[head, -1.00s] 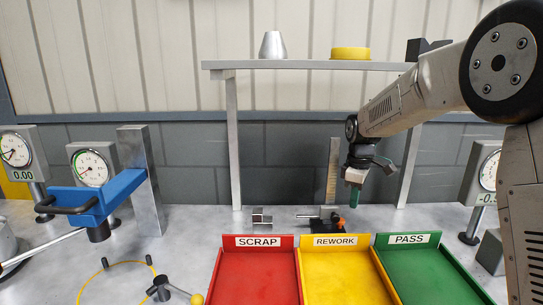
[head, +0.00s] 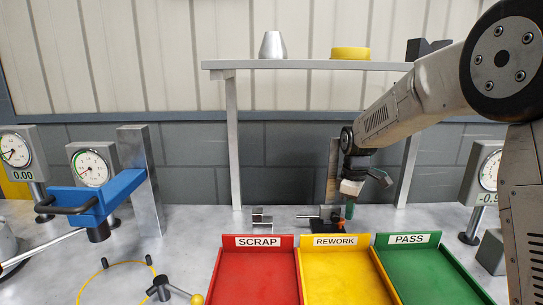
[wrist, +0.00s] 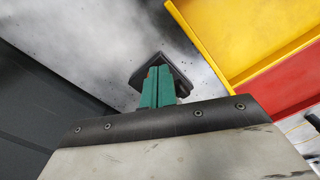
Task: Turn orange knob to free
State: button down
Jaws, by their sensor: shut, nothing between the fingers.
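My gripper (head: 349,211) points down behind the yellow REWORK tray, at the right end of a small dark fixture (head: 328,213) with a metal rod. Its green fingers are shut and empty. In the wrist view the green fingers (wrist: 158,86) lie together, with a dark angular part (wrist: 179,78) right behind their tips. I cannot tell whether they touch it.
The red SCRAP tray (head: 258,241), yellow REWORK tray (head: 335,240) and green PASS tray (head: 408,239) stand in front. A shelf (head: 310,65) with posts rises behind. A small metal block (head: 262,218) sits left of the fixture. A dial gauge (head: 486,178) stands right.

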jog(key=shift+f, duration=1.5)
jog(key=shift+w+a, duration=0.1)
jog(key=shift+w, duration=0.05)
jog(key=shift+w+d, duration=0.35)
jog(key=shift+w, duration=0.05)
jog(key=shift+w+d, duration=0.15)
jog(key=shift+w, duration=0.3)
jog(key=shift+d, duration=0.2)
